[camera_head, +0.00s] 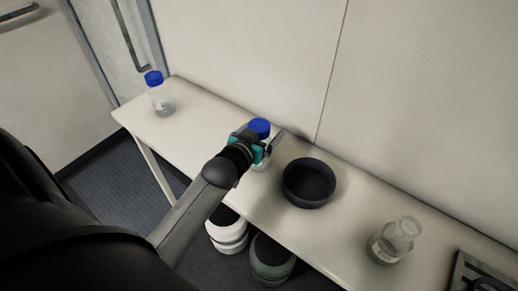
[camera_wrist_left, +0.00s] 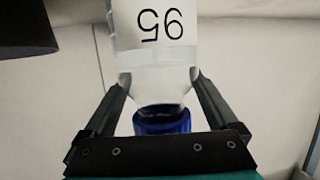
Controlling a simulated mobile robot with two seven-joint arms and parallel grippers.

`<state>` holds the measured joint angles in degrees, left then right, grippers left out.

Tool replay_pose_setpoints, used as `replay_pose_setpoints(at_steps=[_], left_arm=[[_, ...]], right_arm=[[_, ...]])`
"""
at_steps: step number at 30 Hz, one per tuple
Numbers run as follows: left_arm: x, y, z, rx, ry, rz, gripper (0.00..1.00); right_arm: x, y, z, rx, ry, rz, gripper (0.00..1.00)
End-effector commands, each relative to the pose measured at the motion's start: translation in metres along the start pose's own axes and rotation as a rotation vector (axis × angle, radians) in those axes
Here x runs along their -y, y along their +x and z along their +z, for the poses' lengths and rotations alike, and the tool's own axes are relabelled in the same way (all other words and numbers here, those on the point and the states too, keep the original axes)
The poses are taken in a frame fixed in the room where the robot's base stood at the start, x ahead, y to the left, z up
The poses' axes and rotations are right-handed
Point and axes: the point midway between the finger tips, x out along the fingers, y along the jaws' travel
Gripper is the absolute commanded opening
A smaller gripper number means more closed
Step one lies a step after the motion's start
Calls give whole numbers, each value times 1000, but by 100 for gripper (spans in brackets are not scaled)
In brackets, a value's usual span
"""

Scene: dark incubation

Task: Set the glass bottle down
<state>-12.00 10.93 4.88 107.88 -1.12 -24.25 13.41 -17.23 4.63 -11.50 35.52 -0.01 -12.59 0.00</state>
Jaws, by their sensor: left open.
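A clear glass bottle with a blue cap (camera_head: 259,127) is at my left gripper (camera_head: 265,143), over the narrow white table. It appears upright on the tabletop, but the gripper partly covers it and its base is hard to see. In the left wrist view the bottle (camera_wrist_left: 155,65) has a white label reading "95" and holds clear liquid. The left gripper's fingers (camera_wrist_left: 158,85) are open, one on each side of the bottle's shoulder, with the cap close to the palm. My right gripper is not in view.
The white table (camera_head: 205,120) also bears another blue-capped bottle (camera_head: 160,100) at its far left, a dark bowl (camera_head: 309,183) just right of my gripper, and a clear flask (camera_head: 396,241) farther right. A wall runs behind. White and green round containers (camera_head: 270,262) stand below.

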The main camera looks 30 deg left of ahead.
Motion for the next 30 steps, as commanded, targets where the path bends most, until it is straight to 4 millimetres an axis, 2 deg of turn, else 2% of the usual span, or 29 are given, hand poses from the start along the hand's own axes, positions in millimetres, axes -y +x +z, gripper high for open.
replay_pose_setpoints(at_steps=[2, 5, 27, 30], left_arm=[[0, 0, 0, 0, 0, 0, 93], [0, 0, 0, 0, 0, 0, 83], [0, 0, 0, 0, 0, 0, 0], [0, 0, 0, 0, 0, 0, 0]], right_arm=[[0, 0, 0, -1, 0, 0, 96], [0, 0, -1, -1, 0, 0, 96], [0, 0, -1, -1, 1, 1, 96], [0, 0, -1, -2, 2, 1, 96]])
